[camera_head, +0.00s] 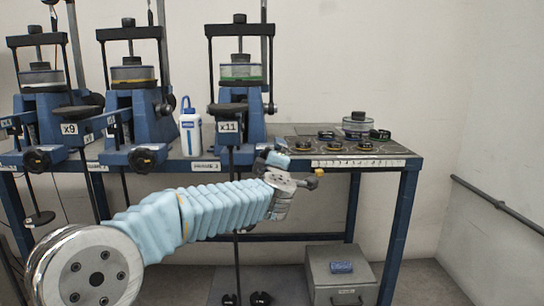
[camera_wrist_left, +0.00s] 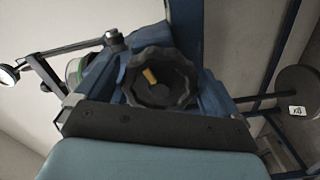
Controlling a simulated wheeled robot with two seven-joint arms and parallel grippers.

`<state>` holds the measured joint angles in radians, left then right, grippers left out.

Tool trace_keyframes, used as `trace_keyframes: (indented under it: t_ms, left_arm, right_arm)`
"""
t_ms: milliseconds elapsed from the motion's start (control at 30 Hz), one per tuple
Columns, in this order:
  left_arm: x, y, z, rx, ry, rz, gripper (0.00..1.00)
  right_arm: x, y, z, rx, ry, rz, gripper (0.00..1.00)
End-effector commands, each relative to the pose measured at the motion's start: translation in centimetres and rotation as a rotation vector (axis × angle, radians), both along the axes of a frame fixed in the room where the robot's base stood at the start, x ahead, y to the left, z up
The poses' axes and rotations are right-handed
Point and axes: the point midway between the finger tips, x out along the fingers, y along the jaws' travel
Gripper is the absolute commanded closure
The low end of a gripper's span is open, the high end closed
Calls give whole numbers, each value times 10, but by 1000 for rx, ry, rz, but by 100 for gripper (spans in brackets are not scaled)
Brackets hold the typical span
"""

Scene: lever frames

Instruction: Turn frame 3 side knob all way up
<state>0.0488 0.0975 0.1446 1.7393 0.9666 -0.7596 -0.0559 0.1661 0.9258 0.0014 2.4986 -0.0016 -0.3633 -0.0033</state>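The rightmost of three blue lever frames (camera_head: 255,128) stands on the bench and carries an x11 tag. My left arm comes in from the left, and my left gripper (camera_head: 290,180) is low in front of the bench edge, just right of that frame's foot. In the left wrist view a black scalloped knob (camera_wrist_left: 162,78) with a yellow mark faces the camera, set on a blue body. The mark points toward the upper left. My left fingers do not show clearly, and I see no contact with the knob. My right gripper is not in view.
Two similar frames (camera_head: 130,110) stand to the left, with dark front knobs (camera_head: 147,158). A white bottle (camera_head: 190,128) stands between frames. Black rings and a clear pot (camera_head: 356,123) sit on the right bench end. A grey box (camera_head: 340,275) is on the floor. Hanging rods pass below the bench.

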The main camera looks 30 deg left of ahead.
Motion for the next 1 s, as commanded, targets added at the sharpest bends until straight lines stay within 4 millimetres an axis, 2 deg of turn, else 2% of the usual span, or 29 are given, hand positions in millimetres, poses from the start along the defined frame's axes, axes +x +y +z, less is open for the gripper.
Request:
trace_keyframes:
  t_ms: [267, 700, 1000]
  left_arm:
    - [-5, -3, 0, -2, -2, -1, 4]
    - [-50, -30, 0, -3, -2, 0, 4]
    - [-52, -32, 0, -4, -1, 0, 4]
  right_arm:
    - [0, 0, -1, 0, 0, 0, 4]
    - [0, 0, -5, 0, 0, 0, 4]
    - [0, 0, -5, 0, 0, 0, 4]
